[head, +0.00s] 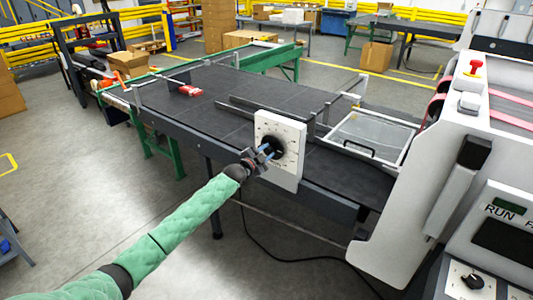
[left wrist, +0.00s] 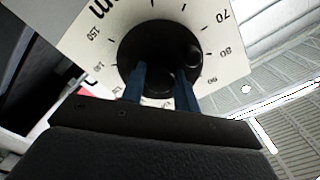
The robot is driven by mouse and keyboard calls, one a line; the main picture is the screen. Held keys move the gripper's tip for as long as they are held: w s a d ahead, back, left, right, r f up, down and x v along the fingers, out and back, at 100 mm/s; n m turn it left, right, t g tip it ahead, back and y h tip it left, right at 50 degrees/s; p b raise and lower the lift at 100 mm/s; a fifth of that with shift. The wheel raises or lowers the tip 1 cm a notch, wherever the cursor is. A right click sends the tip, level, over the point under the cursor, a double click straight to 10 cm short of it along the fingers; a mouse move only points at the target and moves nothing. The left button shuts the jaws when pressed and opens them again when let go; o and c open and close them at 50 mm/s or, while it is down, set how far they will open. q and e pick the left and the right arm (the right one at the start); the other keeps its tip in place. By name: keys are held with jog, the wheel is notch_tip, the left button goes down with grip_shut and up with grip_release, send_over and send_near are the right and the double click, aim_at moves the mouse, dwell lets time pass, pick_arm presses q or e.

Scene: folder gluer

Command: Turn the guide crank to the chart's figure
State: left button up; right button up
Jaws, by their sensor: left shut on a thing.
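The guide crank (head: 273,147) is a round black knob on a white dial plate (head: 290,177) fixed to the near side of the dark feeder table. My left gripper (head: 265,152) is at the crank, its blue fingers shut on it. In the left wrist view the crank (left wrist: 160,45) fills the middle, with the two blue fingers (left wrist: 160,88) over its lower part. Printed figures such as 70, 80 and 150 show around it on the dial plate (left wrist: 215,45). The pointer's exact reading cannot be told. The chart is not clearly visible. My right gripper is not in view.
The dark table (head: 220,95) carries a small red item (head: 190,90) and long metal guide rails (head: 262,110). A mesh guard (head: 370,137) lies to the right of the dial. A large white machine housing (head: 420,160) stands at right, with a control panel (head: 500,235). Floor at lower left is clear.

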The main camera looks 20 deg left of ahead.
pick_arm(q)
jog(key=shift+f+n+b, duration=0.15)
jog(key=shift+n+b, duration=0.15)
jog(key=shift+n, duration=0.1)
jog(key=n+b, duration=0.4)
jog(key=n, duration=0.3)
jog(key=shift+n, duration=0.3)
jog(key=n+b, duration=0.1)
jog(key=n, duration=0.1)
jog(key=shift+n, duration=0.3)
jog(key=n, duration=0.2)
jog(key=shift+n+b, duration=0.3)
jog(key=shift+n, duration=0.1)
jog(key=n, duration=0.3)
jog(key=shift+n, duration=0.3)
jog(key=n, duration=0.2)
jog(key=shift+n, duration=1.3)
jog(key=shift+n+p, duration=0.4)
jog(key=shift+n, duration=0.3)
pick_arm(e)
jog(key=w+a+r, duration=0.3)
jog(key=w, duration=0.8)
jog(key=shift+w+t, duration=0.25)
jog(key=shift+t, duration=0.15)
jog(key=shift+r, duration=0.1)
